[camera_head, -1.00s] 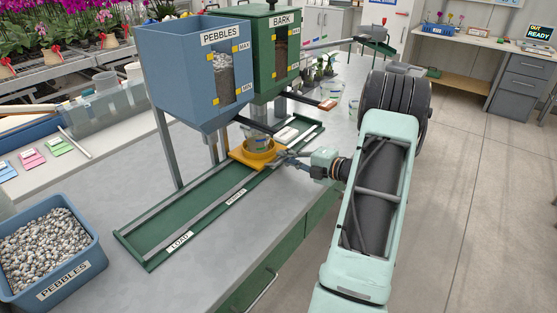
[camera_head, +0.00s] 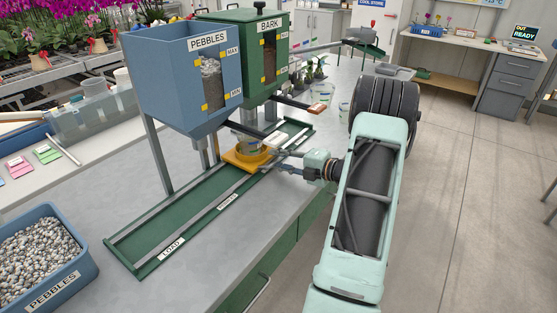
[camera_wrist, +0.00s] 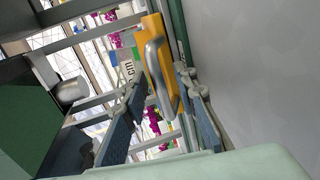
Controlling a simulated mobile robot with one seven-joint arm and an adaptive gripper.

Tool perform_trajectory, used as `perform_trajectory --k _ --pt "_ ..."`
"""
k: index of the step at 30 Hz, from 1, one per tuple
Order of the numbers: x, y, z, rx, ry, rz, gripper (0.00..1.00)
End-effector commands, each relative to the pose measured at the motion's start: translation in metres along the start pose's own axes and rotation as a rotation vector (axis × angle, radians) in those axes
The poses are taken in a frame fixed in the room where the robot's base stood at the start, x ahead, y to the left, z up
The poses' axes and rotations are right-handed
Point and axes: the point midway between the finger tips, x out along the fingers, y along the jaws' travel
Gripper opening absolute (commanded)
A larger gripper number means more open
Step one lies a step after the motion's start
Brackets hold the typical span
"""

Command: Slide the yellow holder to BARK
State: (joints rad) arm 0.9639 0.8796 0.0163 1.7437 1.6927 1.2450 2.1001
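The yellow holder (camera_head: 236,160) sits on the green track (camera_head: 150,262), past the PEBBLES label (camera_head: 228,201) as seen from the LOAD label (camera_head: 171,249). A clear pot (camera_head: 248,147) stands in it; its contents are hard to make out. The green BARK hopper (camera_head: 267,60) stands behind the blue PEBBLES hopper (camera_head: 205,50). My gripper (camera_head: 277,160) is at the holder's right side. In the wrist view, the holder (camera_wrist: 152,28) and its grey handle (camera_wrist: 157,72) show ahead. The gripper's fingers (camera_wrist: 160,100) are apart, with the handle's end between them; contact is not clear.
Dark levers (camera_head: 252,130) stick out from the hoppers above the track, close to the pot. A blue bin of pebbles (camera_head: 45,255) stands at the front left. Cups and plants (camera_head: 315,70) stand beyond the track.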

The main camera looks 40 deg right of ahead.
Motion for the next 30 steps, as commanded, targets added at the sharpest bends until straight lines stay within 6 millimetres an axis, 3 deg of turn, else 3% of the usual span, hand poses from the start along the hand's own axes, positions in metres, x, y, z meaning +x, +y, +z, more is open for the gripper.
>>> perform_trajectory --k 5,19,24,30 --pt "-0.013 0.0 0.002 0.0 -0.004 0.0 0.26" --pt "-0.103 0.0 0.001 0.0 -0.002 0.0 0.26" --pt "-0.118 0.0 0.0 0.0 0.0 0.001 0.26" --pt "-0.12 0.0 0.0 0.0 0.001 0.0 0.26"
